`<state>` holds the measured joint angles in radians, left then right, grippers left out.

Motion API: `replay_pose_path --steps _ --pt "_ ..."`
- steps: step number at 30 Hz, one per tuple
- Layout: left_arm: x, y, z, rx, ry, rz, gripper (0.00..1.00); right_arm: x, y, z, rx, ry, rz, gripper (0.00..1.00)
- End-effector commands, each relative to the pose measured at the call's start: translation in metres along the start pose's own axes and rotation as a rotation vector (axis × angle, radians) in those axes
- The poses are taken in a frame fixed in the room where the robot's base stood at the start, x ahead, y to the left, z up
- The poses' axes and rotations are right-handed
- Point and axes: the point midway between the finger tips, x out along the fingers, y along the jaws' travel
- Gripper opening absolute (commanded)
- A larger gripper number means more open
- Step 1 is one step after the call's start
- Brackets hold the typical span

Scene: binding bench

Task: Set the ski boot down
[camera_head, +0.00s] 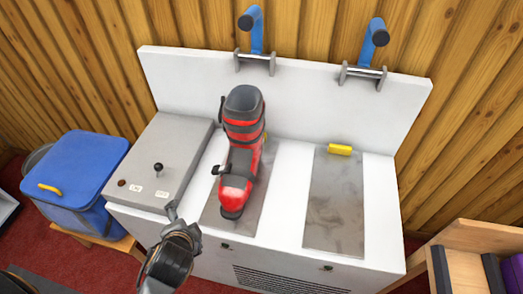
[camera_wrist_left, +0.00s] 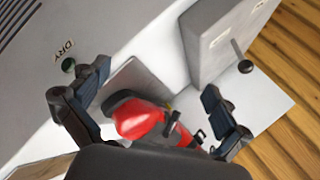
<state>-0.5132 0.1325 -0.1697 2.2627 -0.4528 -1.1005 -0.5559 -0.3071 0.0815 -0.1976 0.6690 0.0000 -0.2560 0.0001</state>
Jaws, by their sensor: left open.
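The red and black ski boot (camera_head: 240,150) stands upright on the left grey plate (camera_head: 262,205) of the white bench, toe toward the front edge. My left gripper (camera_head: 178,222) is at the bench's front edge, to the left of and in front of the boot's toe, apart from it. In the left wrist view the gripper (camera_wrist_left: 157,80) has its fingers spread wide, with the boot (camera_wrist_left: 140,118) showing beyond and between them. Nothing is held. My right gripper is not in view.
A grey control box (camera_head: 165,150) with a black-knobbed lever stands left of the boot. The right plate (camera_head: 335,210) is bare except for a yellow block (camera_head: 340,150) at its back. Two blue-handled levers (camera_head: 256,35) rise behind. A blue bin (camera_head: 75,175) is left, a wooden shelf (camera_head: 470,245) right.

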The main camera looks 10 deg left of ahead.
Motion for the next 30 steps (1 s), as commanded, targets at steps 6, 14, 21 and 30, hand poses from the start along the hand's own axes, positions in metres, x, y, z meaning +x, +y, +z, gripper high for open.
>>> replay_pose_path --steps 6,14,21,30 --pt "0.003 -0.041 -0.019 0.354 0.029 -0.218 1.0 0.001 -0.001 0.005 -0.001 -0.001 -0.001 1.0" --pt "-0.005 -0.081 -0.067 0.991 0.012 -0.563 1.0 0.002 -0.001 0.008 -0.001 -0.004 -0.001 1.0" --pt "-0.024 -0.08 -0.132 1.722 -0.094 -0.933 1.0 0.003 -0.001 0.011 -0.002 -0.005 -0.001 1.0" --pt "-0.017 -0.085 -0.164 1.919 -0.14 -1.037 1.0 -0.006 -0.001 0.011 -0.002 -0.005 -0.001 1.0"
